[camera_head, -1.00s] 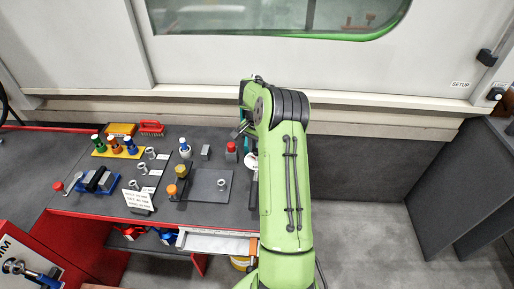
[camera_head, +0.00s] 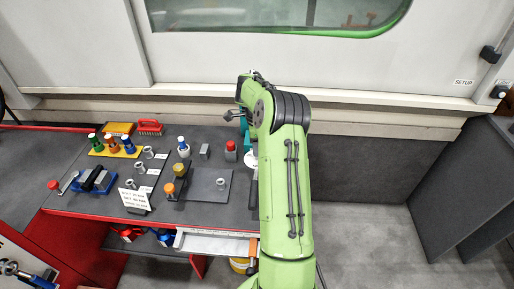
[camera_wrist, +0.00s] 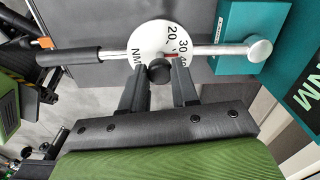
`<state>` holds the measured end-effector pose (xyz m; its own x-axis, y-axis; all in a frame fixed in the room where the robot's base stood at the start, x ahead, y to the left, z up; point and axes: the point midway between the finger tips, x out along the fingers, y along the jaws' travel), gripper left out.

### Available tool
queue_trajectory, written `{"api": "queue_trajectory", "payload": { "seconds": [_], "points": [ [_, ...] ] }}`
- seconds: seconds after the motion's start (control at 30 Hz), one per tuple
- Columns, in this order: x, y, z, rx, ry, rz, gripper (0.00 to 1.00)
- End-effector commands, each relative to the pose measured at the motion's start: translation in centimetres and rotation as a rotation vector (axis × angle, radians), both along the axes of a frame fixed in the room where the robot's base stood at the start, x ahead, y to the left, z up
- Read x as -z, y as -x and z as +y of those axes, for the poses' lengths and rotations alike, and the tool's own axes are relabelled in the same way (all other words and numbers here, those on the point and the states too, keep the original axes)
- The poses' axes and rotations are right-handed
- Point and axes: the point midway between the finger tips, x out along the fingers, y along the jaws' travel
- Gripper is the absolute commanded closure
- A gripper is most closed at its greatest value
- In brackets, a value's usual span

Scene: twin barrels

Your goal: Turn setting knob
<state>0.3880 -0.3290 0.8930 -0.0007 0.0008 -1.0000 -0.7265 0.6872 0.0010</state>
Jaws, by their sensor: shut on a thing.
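A round white dial (camera_wrist: 163,40) marked 20, 30, 40 and NM shows in the wrist view, with a red mark near the numbers. A metal bar with a black handle (camera_wrist: 70,57) on the left and a round silver end (camera_wrist: 259,49) on the right lies across it. A small black setting knob (camera_wrist: 158,71) stands at the dial's lower edge. My gripper (camera_wrist: 160,67) is shut on the knob, one finger on each side. In the head view my arm hides the gripper; a sliver of the white dial (camera_head: 250,162) shows beside it.
A teal block (camera_wrist: 240,30) stands behind the bar's right end, and a teal panel lettered NM (camera_wrist: 303,92) is close on the right. The grey bench (camera_head: 90,207) on the left holds bottles, blocks and sockets.

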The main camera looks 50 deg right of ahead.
Motion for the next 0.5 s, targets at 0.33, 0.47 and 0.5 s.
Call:
{"api": "queue_trajectory", "payload": {
  "seconds": [0.33,0.47,0.5],
  "points": [
    [-0.01,-0.07,-0.09,0.243,0.004,-0.004,1.0],
    [-0.06,-0.07,-0.08,0.298,0.004,-0.005,1.0],
    [-0.08,-0.07,-0.08,0.311,0.003,-0.004,1.0]
  ]
}}
